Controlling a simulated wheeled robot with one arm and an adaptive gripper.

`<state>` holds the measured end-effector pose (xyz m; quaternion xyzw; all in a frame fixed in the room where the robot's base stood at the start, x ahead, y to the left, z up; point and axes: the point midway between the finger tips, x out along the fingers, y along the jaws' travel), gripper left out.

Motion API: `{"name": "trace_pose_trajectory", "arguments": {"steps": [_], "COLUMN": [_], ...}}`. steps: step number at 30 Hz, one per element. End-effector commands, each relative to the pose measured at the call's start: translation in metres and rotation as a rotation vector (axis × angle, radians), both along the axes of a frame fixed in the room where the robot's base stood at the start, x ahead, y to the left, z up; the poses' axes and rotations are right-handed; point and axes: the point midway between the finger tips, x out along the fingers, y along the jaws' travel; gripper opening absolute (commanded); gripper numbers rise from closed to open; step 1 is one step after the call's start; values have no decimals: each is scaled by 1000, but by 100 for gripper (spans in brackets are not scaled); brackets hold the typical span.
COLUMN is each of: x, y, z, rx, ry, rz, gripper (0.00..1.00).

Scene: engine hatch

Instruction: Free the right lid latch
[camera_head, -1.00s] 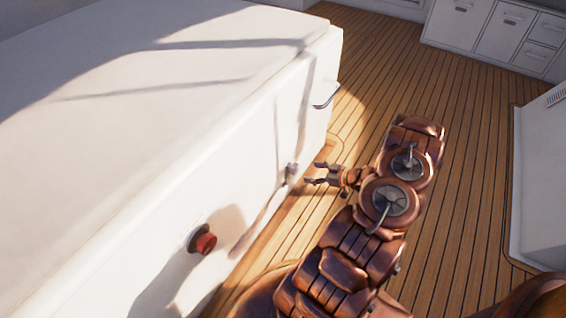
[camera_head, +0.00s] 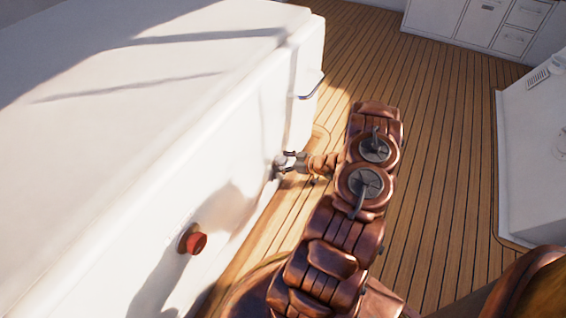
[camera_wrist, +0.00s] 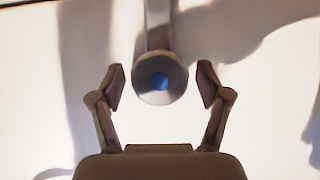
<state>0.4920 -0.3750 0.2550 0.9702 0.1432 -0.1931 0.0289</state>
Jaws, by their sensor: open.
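My gripper (camera_wrist: 160,88) is open, with one finger on each side of the knob and a visible gap on both sides. In the head view my gripper (camera_head: 284,162) is at the wall by the latch and largely covers it.
A red knob (camera_head: 196,242) sticks out of the same wall, nearer the camera. A metal handle (camera_head: 312,86) is at the box's far corner. Wooden deck (camera_head: 430,150) lies open to the right, with a white unit (camera_head: 530,160) at the right edge.

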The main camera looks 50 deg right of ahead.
Motion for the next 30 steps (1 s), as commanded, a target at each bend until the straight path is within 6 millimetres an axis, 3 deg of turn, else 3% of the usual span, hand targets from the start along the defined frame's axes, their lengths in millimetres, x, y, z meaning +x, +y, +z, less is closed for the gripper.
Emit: {"name": "trace_pose_trajectory", "arguments": {"steps": [2, 19, 30], "x": [0, -1, -1], "y": [0, 0, 1], "z": [0, 0, 0], "rx": [1, 1, -50], "ry": [0, 0, -14], "rz": [0, -1, -1], "gripper": [77, 18, 16]}}
